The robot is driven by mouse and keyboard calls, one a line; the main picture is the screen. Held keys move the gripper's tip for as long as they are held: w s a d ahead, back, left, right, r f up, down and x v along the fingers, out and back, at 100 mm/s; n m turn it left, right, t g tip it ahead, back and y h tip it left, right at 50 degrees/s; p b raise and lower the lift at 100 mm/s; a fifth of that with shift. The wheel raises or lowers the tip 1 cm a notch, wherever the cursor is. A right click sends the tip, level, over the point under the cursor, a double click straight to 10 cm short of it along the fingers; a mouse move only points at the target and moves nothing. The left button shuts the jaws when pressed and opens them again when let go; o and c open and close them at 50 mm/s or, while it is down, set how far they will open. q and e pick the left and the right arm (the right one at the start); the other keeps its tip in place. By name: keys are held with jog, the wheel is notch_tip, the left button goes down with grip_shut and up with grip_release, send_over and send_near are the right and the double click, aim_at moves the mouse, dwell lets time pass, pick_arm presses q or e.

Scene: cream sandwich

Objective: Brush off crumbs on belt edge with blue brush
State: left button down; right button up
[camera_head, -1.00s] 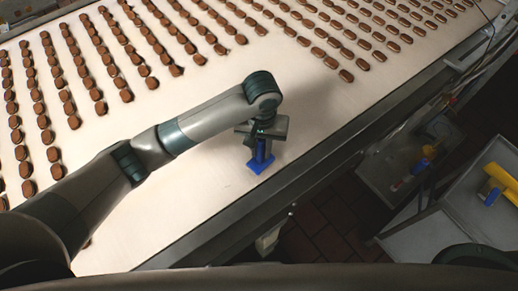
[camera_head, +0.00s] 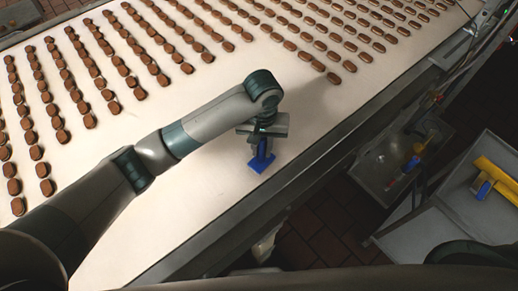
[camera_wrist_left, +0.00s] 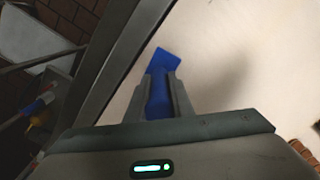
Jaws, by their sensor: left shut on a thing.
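My left gripper (camera_head: 262,146) is shut on the blue brush (camera_head: 260,162) and holds it over the pale belt (camera_head: 215,190) near its edge. In the left wrist view the brush (camera_wrist_left: 163,62) sits between the two fingers (camera_wrist_left: 158,95), its wide end pointing away from the gripper. The brush's lower end is at or just above the belt; I cannot tell if it touches. The dark belt edge rail (camera_head: 300,185) runs diagonally just to the right of the brush. I cannot make out crumbs. My right gripper is not in view.
Rows of brown biscuits (camera_head: 150,65) lie on the belt beyond and left of my arm. Right of the belt stand a grey tray (camera_head: 440,225) with a yellow and blue item (camera_head: 495,178) and a lower bin (camera_head: 375,170) with small coloured things. Brick floor (camera_head: 310,235) shows between.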

pick_arm(q)
jog(key=shift+w+d, duration=0.5)
jog(key=shift+d, duration=0.3)
jog(key=shift+s+a, duration=0.45)
jog(key=shift+a, duration=0.2)
jog(key=shift+s+a, duration=0.4)
jog(key=shift+a, duration=0.25)
jog(key=shift+a+f, duration=0.1)
jog(key=shift+s+a, duration=0.8)
jog(key=shift+a, duration=0.3)
jog(key=shift+a, duration=0.1)
jog(key=shift+s+a, duration=0.85)
jog(key=shift+a, duration=0.3)
jog(key=shift+a, duration=0.1)
